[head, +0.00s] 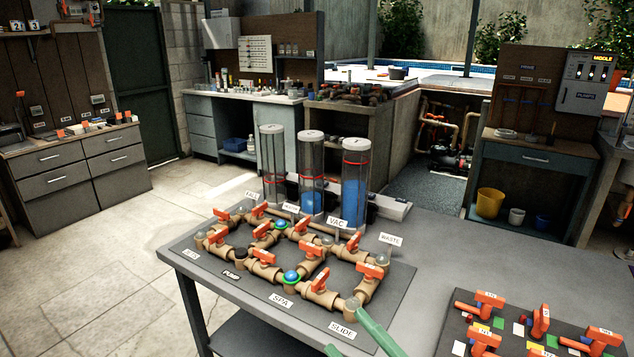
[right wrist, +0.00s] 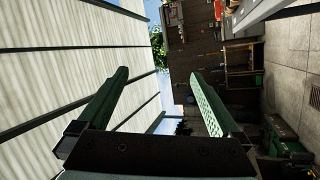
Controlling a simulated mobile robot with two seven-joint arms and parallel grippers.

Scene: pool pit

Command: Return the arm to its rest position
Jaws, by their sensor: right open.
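My right gripper (head: 347,330) shows at the bottom edge of the head view as two green fingers, spread apart. They appear in front of the near right corner of the pipe board (head: 390,300), by the SLIDE label; the height above it is hard to judge. In the right wrist view the same gripper (right wrist: 160,74) has its two green fingers wide apart with nothing between them. That view is turned sideways and looks out at a pale ribbed surface and the yard. My left gripper is in neither view. The rest of my right arm is hidden.
The board carries brown pipes with orange valve handles (head: 320,280) and labels. Three clear cylinders (head: 354,190) stand behind it. Orange-handled parts (head: 487,305) lie on a dark mat at the lower right. The grey bench top (head: 470,255) is bare between board and mat.

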